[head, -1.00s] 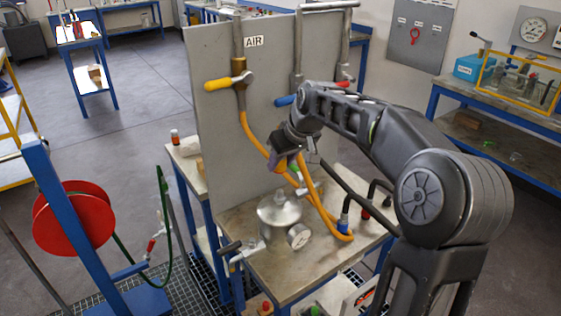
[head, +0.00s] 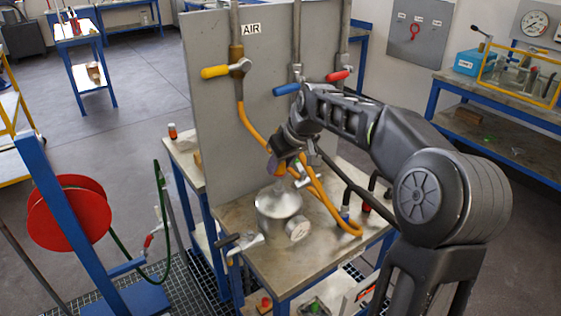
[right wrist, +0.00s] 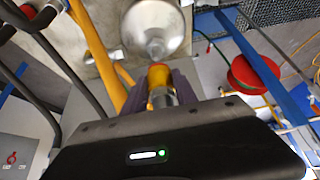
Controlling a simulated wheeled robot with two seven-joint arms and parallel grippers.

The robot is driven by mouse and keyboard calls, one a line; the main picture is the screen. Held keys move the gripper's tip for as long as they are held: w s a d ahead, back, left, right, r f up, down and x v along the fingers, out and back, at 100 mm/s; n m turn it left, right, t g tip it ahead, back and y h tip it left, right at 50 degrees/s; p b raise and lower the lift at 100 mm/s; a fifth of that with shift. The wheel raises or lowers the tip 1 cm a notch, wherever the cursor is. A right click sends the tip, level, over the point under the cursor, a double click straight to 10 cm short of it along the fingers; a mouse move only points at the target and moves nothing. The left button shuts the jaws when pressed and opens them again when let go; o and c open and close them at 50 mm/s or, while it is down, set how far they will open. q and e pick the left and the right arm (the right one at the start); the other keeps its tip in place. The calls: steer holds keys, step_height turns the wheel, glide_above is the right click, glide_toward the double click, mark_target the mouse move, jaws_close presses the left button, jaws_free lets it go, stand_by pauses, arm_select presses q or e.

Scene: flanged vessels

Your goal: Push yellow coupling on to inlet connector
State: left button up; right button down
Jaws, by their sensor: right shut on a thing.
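My right gripper (head: 277,163) is just above the metal vessel (head: 279,215) on the bench. In the right wrist view its purple-grey fingers (right wrist: 160,88) are shut on the yellow coupling (right wrist: 159,76), which has a metal part behind it. The coupling's front end points at the inlet connector (right wrist: 156,48) on top of the vessel. The two look end to end and very close; I cannot tell whether they touch. In the head view the gripper mostly hides the coupling. A yellow hose (head: 252,127) runs down from the air valve. My left gripper is not in view.
A grey panel (head: 220,130) marked AIR stands behind the vessel, with yellow (head: 215,72), blue (head: 287,89) and red (head: 337,76) valve handles. More hose ends stand at the bench's right. A red reel (head: 68,213) is at left.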

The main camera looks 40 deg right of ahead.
mark_target(283, 175)
steer(key=shift+f+b, duration=0.35)
steer(key=shift+f, duration=0.4)
steer(key=shift+f, duration=0.15)
stand_by(0.7)
steer(key=shift+f+b, duration=1.55)
steer(key=shift+f, duration=0.1)
steer(key=c, duration=0.9)
jaws_free()
